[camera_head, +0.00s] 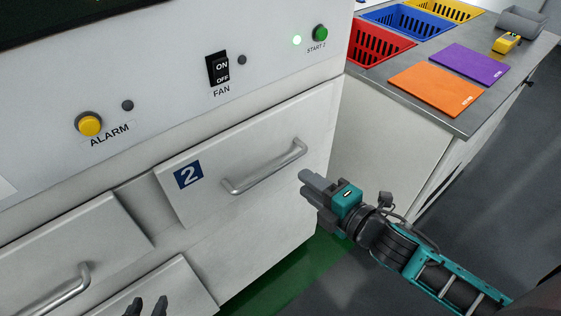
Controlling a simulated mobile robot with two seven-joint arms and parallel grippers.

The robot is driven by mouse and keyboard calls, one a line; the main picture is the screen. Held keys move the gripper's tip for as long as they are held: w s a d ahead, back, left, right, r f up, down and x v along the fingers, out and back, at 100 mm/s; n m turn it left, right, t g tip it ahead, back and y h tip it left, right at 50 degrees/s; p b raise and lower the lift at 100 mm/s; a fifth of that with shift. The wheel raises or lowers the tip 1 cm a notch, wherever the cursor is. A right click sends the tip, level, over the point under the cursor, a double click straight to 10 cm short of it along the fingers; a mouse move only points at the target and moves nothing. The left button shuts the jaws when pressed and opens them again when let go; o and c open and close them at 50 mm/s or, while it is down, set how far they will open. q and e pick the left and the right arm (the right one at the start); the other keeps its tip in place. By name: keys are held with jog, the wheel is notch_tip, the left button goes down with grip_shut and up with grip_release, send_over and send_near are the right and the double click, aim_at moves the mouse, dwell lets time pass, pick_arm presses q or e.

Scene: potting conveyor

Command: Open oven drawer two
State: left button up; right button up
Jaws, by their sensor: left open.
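Drawer two (250,150) is a white front with a blue "2" label (188,175) and a silver bar handle (264,168). Its front stands slightly proud of the cabinet face, like the neighbouring fronts; no interior shows. My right gripper (305,184), with grey fingers and a teal body, is just right of the handle's right end in the picture. Nothing shows in its jaws, and the gap between its fingers is unclear. Only the dark fingertips of my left gripper (147,306) show at the bottom edge, apart and empty, below drawer two.
Another drawer with a handle (62,291) is at the lower left. The panel above has an alarm button (89,124), a fan switch (217,68) and a green start button (320,33). A counter (465,115) with coloured baskets and mats stands at the right. Grey floor (480,210) is open beside it.

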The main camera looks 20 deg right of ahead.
aim_at(283, 166)
jog(key=x, duration=1)
grip_shut()
jog(key=shift+d, duration=0.1)
